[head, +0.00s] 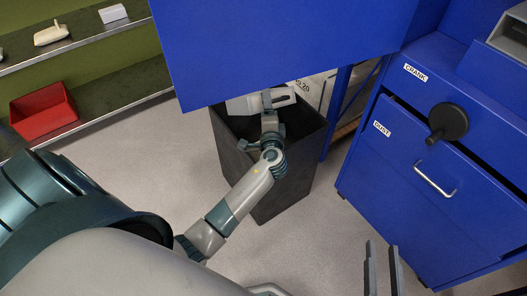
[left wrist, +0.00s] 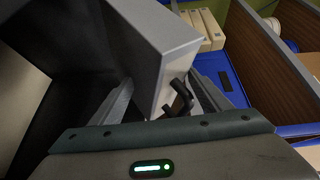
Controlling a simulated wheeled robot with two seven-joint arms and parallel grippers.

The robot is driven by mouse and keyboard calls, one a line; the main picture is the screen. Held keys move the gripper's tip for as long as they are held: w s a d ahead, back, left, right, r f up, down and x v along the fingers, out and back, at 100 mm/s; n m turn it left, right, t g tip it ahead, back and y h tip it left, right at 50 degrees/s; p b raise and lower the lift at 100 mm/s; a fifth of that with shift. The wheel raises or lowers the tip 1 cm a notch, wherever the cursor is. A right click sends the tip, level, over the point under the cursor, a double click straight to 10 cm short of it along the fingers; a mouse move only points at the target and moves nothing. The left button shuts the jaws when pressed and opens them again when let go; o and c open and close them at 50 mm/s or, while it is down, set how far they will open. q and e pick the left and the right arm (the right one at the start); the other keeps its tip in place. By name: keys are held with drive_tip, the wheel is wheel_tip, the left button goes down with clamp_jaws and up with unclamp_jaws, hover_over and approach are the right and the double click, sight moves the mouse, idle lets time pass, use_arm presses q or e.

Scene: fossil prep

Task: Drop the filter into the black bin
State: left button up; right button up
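The filter (left wrist: 172,62) is a grey box with a black handle, seen close up in the left wrist view. It sits between the fingers of my left gripper (left wrist: 162,88), which look shut on it. In the head view my left gripper (head: 268,101) is over the mouth of the black bin (head: 295,165), close under the big blue panel; the filter cannot be made out there. My right gripper (head: 383,268) is open and empty at the bottom, in front of the blue cabinet.
A large blue panel (head: 285,45) overhangs the bin's back. The blue cabinet (head: 440,185) with a black crank (head: 447,122) and a drawer handle stands right of the bin. Shelves with a red tray (head: 43,112) are at left. Floor (head: 180,150) left of the bin is clear.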

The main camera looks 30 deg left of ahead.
use_arm(q)
drive_tip(key=shift+s+d, duration=0.1)
idle(0.8)
drive_tip(key=v, duration=1.5)
drive_tip(key=shift+s+d, duration=0.2)
drive_tip(key=shift+s, duration=0.15)
drive_tip(key=shift+s+d+r, duration=0.1)
drive_tip(key=shift+s+d, duration=0.35)
drive_tip(key=shift+s, duration=0.1)
use_arm(e)
drive_tip(key=shift+s+d+f+g, duration=0.1)
drive_tip(key=shift+d+f+g, duration=0.1)
drive_tip(key=shift+f+g, duration=0.6)
drive_tip(key=shift+s+d+f, duration=0.1)
drive_tip(key=shift+s+f, duration=0.05)
drive_tip(key=shift+f, duration=0.05)
